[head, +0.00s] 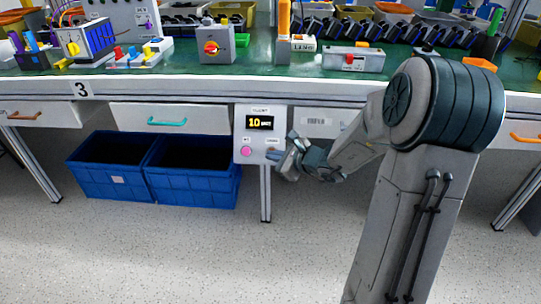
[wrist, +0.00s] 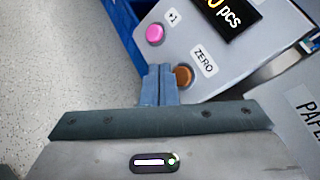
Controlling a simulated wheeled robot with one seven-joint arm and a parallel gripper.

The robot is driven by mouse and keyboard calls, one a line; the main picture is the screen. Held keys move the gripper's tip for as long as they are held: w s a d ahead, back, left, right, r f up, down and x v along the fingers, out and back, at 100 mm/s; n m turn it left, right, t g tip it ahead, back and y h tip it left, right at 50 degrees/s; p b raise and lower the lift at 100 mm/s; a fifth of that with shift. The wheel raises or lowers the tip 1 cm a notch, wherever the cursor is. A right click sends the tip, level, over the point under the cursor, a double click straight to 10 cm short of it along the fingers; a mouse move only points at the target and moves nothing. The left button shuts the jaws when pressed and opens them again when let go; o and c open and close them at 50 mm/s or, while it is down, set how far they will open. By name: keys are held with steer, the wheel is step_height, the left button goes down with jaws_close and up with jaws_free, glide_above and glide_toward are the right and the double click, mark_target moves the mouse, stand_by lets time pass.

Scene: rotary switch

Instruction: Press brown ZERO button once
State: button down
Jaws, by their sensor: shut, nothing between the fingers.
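The brown ZERO button (wrist: 184,76) is on a light grey counter panel (wrist: 235,50), below its ZERO label. A pink +1 button (wrist: 155,33) sits on the same panel. In the head view the panel (head: 242,122) hangs at the front of the bench, its display (head: 259,122) reading 10, with the pink button (head: 246,152) at lower left. My gripper (wrist: 160,70) is shut and empty; its fingertips are right beside the brown button and overlap its left edge in the wrist view. I cannot tell whether they touch it. In the head view my gripper (head: 272,154) covers the brown button.
Two blue crates (head: 105,185) stand under the bench to the left of the panel. Drawers (head: 170,118) flank the panel. The floor in front is clear.

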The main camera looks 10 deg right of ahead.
steer(key=shift+w+d+f, duration=0.25)
steer(key=shift+w+f, duration=0.15)
steer(key=shift+w, duration=0.3)
steer(key=shift+f+b, duration=0.1)
steer(key=shift+b, duration=0.2)
stand_by(1.3)
steer(key=shift+w+d+f, duration=0.1)
steer(key=shift+w, duration=0.2)
steer(key=shift+w+d+f+b, duration=0.1)
steer(key=shift+w+f+b, duration=0.15)
steer(key=shift+w+b, duration=0.1)
stand_by(0.6)
steer(key=shift+s+r, duration=0.1)
steer(key=shift+s, duration=0.05)
steer(key=shift+s+a+r, duration=0.2)
steer(key=shift+s+r, duration=0.15)
steer(key=shift+s, duration=0.2)
stand_by(0.3)
steer(key=shift+s+a+r+p, duration=0.1)
steer(key=shift+s+a+r, duration=0.25)
steer(key=shift+s, duration=0.35)
steer(key=shift+s+a+r+p, duration=0.15)
steer(key=shift+s+r, duration=0.3)
steer(key=shift+s, duration=0.25)
steer(key=shift+s+a+r+p, duration=0.1)
steer(key=shift+s+a+r, duration=0.1)
steer(key=shift+s+r, duration=0.35)
steer(key=shift+s+f, duration=0.1)
steer(key=shift+s, duration=0.05)
